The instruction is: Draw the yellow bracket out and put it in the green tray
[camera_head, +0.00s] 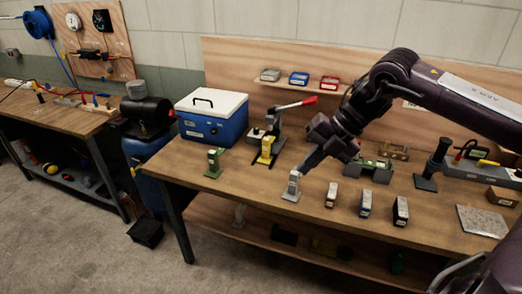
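My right gripper (302,168) reaches down from the right. Its tip is just above a grey bracket (292,186), to the right of and nearer than the yellow one. Its fingers are too small to tell whether they are open, or whether they touch the grey bracket. I cannot make out a green tray; part of the back shelf is hidden behind my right arm. My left gripper is not in view.
A green bracket (214,162) stands at the bench's left, by a blue cooler (211,118). Several small blocks (365,203) line the front. The shelf holds grey (270,74), blue (299,78) and red (330,83) trays.

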